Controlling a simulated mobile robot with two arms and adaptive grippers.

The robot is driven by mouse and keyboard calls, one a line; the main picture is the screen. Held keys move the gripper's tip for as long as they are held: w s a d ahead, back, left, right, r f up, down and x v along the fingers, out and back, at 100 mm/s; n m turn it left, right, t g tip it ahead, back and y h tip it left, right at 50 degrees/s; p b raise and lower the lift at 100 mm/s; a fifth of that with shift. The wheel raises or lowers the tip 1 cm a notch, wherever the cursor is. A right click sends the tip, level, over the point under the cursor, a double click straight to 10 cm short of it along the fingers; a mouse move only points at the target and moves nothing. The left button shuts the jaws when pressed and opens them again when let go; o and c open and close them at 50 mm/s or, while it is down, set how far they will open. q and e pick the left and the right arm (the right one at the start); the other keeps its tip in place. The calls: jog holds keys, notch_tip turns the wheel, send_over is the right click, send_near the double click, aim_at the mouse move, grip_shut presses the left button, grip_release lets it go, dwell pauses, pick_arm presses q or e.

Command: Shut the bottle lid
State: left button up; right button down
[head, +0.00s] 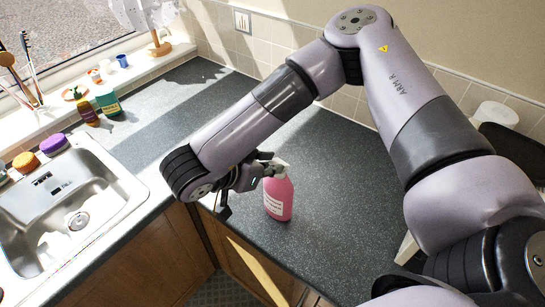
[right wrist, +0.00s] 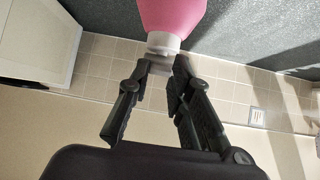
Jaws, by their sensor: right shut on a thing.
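A pink bottle (head: 277,199) with a white label stands upright on the dark counter (head: 335,185), near its front edge. My right gripper (head: 268,165) is at the bottle's top from the left and partly hides the lid (head: 281,171). In the right wrist view the pink bottle (right wrist: 172,14) comes in from the top, with its white neck (right wrist: 163,42) towards me. How far the lid is closed I cannot tell. My left gripper is not in view.
A steel sink (head: 60,200) is at the left, with sponges on its far rim. A green bottle (head: 108,101) and a dark soap bottle (head: 87,110) stand behind it. A white roll (head: 497,115) is at the right. The counter around the pink bottle is clear.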

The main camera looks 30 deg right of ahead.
jog(key=shift+s+a+f+t+h+b, duration=0.1)
jog(key=shift+a+f+t+h+b, duration=0.2)
jog(key=shift+f+h+b, duration=0.5)
jog(key=shift+s+a+f+t+h+b, duration=0.15)
jog(key=shift+f+t+h+b, duration=0.2)
jog(key=shift+h+b, duration=0.9)
jog(key=shift+a+f+t+h+b, duration=0.3)
jog(key=shift+f+h+b, duration=0.2)
jog(key=shift+h+b, duration=0.5)
jog(key=c, duration=1.4)
grip_release()
jog(key=shift+d, duration=0.1)
jog(key=shift+c, duration=0.2)
jog(key=v, duration=0.7)
jog(key=shift+a, duration=0.3)
